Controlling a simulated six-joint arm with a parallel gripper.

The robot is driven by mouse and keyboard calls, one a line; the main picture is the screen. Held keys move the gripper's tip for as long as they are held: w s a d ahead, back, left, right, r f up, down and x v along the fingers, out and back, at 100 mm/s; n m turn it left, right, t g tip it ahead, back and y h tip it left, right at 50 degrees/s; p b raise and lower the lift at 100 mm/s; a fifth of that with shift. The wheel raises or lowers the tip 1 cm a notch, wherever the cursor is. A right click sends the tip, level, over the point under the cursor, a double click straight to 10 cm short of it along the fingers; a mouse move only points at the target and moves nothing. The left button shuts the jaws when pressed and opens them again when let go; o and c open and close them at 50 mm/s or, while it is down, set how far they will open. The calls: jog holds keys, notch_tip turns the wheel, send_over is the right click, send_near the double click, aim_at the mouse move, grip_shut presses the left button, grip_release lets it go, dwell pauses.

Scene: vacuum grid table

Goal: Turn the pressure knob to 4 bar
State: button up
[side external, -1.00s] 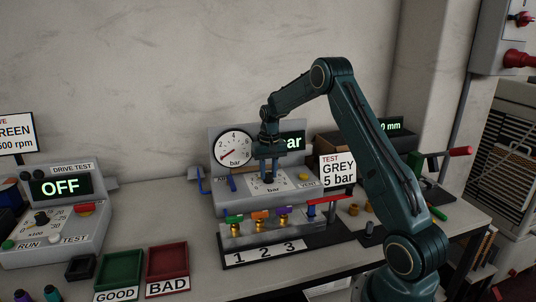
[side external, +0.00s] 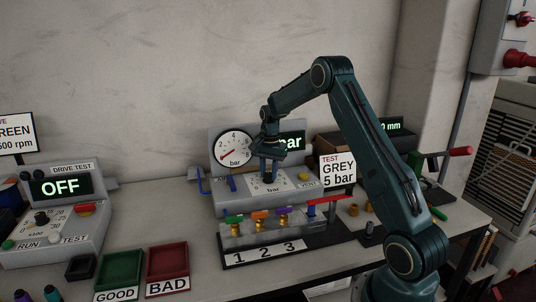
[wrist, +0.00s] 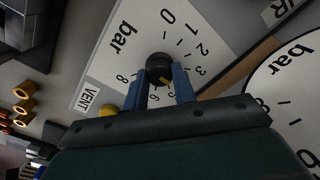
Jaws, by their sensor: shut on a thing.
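The pressure knob (wrist: 159,66) is black and round, with a yellow pointer mark, on a pale dial plate (wrist: 140,50) numbered from 0 to 8. The mark points down-right in the wrist view, near the 5; the 4 is hidden by a finger. My gripper (wrist: 161,77) has its blue fingers on both sides of the knob, shut on it. In the side view my gripper (side external: 268,170) stands above the panel and hides the knob. The round bar gauge (side external: 234,148) has its red needle at lower left. The green bar display (side external: 292,141) is partly covered by my wrist.
A rack of coloured valves (side external: 262,222) numbered 1 to 3 stands before the panel. Green (side external: 121,266) and red (side external: 168,259) trays and an OFF drive tester (side external: 60,187) lie left.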

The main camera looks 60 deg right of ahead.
aim_at(269, 173)
jog(key=shift+r, duration=0.1)
dwell(0.3)
jog(key=o, duration=1)
notch_tip(269, 173, up, 14)
jog(key=shift+s+f, duration=0.15)
dwell(0.3)
